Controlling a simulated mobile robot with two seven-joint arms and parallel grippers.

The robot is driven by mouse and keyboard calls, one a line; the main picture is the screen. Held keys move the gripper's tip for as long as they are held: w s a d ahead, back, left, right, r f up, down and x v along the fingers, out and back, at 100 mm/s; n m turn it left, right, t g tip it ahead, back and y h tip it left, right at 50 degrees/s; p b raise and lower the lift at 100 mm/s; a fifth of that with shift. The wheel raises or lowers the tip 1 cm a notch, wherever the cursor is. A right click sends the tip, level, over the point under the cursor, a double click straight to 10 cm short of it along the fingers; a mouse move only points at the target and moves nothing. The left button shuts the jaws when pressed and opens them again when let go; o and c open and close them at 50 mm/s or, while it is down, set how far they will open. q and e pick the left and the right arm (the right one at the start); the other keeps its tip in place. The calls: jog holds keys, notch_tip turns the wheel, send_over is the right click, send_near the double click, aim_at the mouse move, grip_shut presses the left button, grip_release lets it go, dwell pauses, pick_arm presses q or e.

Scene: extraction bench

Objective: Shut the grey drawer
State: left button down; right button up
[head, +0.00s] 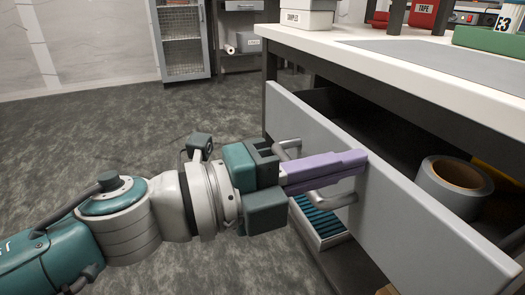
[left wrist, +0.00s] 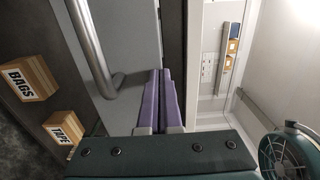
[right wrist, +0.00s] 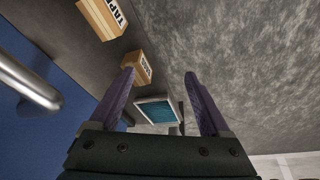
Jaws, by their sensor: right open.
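The grey drawer (head: 400,205) under the bench stands pulled out, its inside open to view. Its metal bar handle (head: 335,198) is partly hidden behind my left gripper; the handle also shows in the left wrist view (left wrist: 92,48). My left gripper (head: 362,160) is shut and empty, its purple fingers lying together.
A tape roll (head: 452,185) lies in the drawer, near something yellow. The white bench top (head: 345,55) overhangs it. A teal ribbed tray (head: 318,222) is low beneath the drawer. The right wrist view shows a blue panel (right wrist: 45,130) and cardboard boxes (right wrist: 104,16). Open floor lies left.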

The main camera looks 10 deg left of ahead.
pick_arm(q)
jog(key=b+x, duration=0.3)
jog(key=x, duration=0.6)
jog(key=shift+w+d+f, duration=0.15)
jog(key=shift+d, duration=0.05)
jog(key=shift+a, duration=0.1)
